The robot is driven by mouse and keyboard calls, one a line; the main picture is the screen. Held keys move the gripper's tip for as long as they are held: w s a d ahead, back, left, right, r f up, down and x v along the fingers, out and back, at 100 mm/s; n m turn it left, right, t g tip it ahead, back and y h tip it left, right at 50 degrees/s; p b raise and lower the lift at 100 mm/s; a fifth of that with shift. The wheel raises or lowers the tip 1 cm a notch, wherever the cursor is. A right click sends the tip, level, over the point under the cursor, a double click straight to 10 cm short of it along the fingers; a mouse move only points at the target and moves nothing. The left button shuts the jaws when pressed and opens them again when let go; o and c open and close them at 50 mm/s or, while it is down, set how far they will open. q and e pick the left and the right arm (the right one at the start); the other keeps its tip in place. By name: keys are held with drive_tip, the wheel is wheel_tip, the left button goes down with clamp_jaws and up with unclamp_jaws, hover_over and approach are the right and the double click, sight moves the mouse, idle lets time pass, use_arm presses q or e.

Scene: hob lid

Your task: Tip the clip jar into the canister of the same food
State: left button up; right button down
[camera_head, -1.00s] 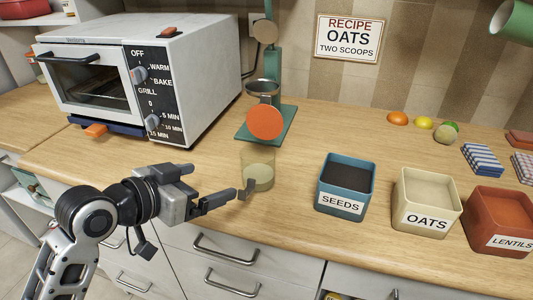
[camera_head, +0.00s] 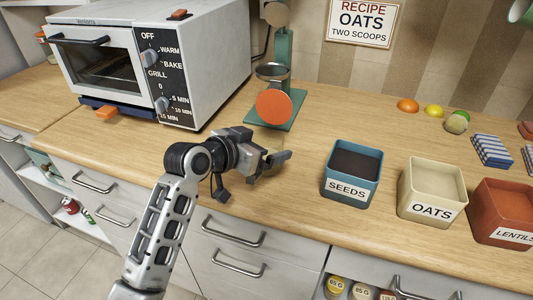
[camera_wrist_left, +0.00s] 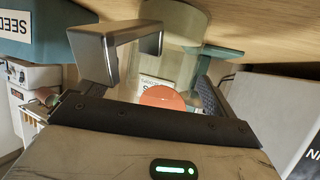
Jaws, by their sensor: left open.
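The clip jar is clear with pale beige contents at its base; the left wrist view shows the jar (camera_wrist_left: 172,62) upside down in the picture, on the counter between my fingers. In the head view my left gripper (camera_head: 274,160) largely hides it. My left gripper is open, a finger on either side of the jar; I cannot tell whether either touches it. To the right stand the blue SEEDS canister (camera_head: 347,187), the cream OATS canister (camera_head: 431,210) and the red LENTILS canister (camera_head: 508,235), all open-topped. My right gripper is not in view.
A green scale-like stand (camera_head: 283,60) with an orange-red disc (camera_head: 273,106) is behind the jar. A white toaster oven (camera_head: 205,60) is at left. A sign (camera_head: 363,20) reads RECIPE OATS TWO SCOOPS. Fruit (camera_head: 434,110) and striped cloths (camera_head: 492,150) lie behind the canisters.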

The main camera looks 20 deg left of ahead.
use_arm(q)
drive_tip(key=shift+x, duration=1)
drive_tip(key=shift+c, duration=0.3)
drive_tip(key=c, duration=1)
drive_tip(key=shift+r, duration=0.1)
drive_tip(key=shift+c, duration=1.4)
drive_tip(key=shift+r, duration=0.1)
